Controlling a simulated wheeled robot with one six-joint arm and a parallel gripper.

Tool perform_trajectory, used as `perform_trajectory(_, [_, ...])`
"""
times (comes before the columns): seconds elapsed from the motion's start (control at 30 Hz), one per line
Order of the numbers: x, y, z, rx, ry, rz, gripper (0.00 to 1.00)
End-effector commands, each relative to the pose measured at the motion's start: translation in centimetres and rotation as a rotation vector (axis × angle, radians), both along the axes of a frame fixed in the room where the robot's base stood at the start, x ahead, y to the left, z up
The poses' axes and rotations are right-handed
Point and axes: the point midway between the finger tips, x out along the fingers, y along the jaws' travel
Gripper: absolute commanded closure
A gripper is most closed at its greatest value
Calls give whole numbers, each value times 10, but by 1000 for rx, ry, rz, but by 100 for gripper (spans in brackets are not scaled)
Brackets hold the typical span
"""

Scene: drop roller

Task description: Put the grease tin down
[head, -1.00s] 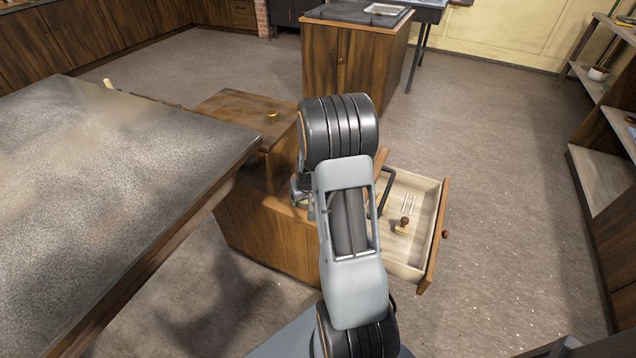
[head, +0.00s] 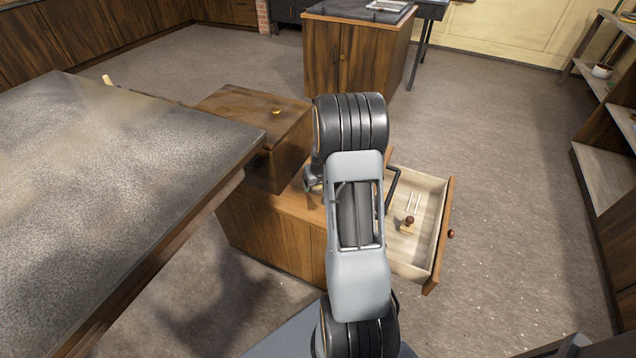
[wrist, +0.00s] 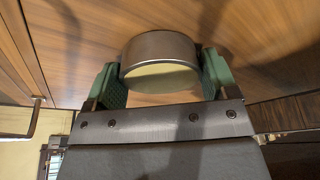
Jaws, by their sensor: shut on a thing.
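The grease tin (wrist: 158,47) is a short round tin with a dark metal side and a pale yellowish end facing the wrist camera. My gripper (wrist: 162,78) is shut on it, with a green pad on each side of the tin. Brown wood grain fills the wrist view behind the tin; I cannot tell whether the tin touches it. In the head view my arm covers the tin and most of the gripper, above the low wooden cabinet (head: 262,225).
A drawer (head: 438,232) stands open at the cabinet's right, holding a small wooden-handled stamp (head: 407,223) and thin white sticks. A brown wooden box (head: 250,125) with a brass knob sits on the cabinet's back left. A large speckled table (head: 110,190) is close on the left.

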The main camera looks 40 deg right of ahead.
Motion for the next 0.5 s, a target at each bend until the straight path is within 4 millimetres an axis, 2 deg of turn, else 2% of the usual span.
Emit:
perform_trajectory(0.1, [0, 0, -5, 0, -1, -1, 55])
perform_trajectory(0.13, [0, 0, -4, 0, 0, 0, 19])
perform_trajectory(0.33, [0, 0, -3, 0, 0, 0, 0])
perform_trajectory(0.5, [0, 1, -3, 0, 0, 1, 0])
